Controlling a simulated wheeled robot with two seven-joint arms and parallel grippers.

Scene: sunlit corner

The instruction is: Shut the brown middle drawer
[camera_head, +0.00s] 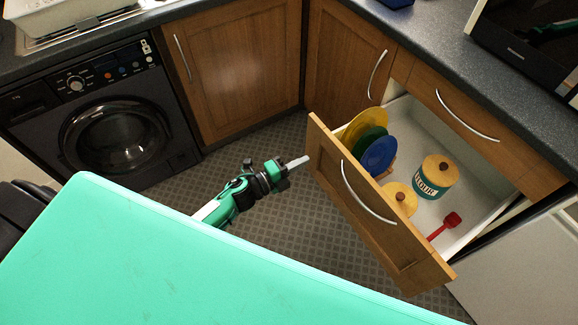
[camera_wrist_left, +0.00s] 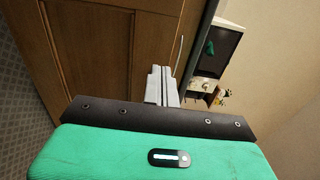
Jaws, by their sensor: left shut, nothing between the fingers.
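The brown drawer (camera_head: 408,262) is pulled far out from the cabinet on the right in the head view, with a curved metal handle (camera_head: 364,198) on its front. Inside stand yellow, green and blue plates (camera_head: 380,156), a flour canister (camera_head: 436,176), a second wooden-lidded pot (camera_head: 400,200) and a red scoop (camera_head: 446,226). My left gripper (camera_head: 304,160) is shut and empty, just left of the drawer front's far end, apparently apart from it. In the left wrist view its closed fingers (camera_wrist_left: 161,84) point along a brown wooden panel (camera_wrist_left: 88,45). My right gripper is not in view.
A closed drawer (camera_head: 470,118) and dark countertop (camera_head: 440,62) lie behind the open one, with a microwave (camera_head: 525,50) on top. A washing machine (camera_head: 110,125) and closed cupboards (camera_head: 240,70) line the back. The patterned floor (camera_head: 300,220) left of the drawer is clear.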

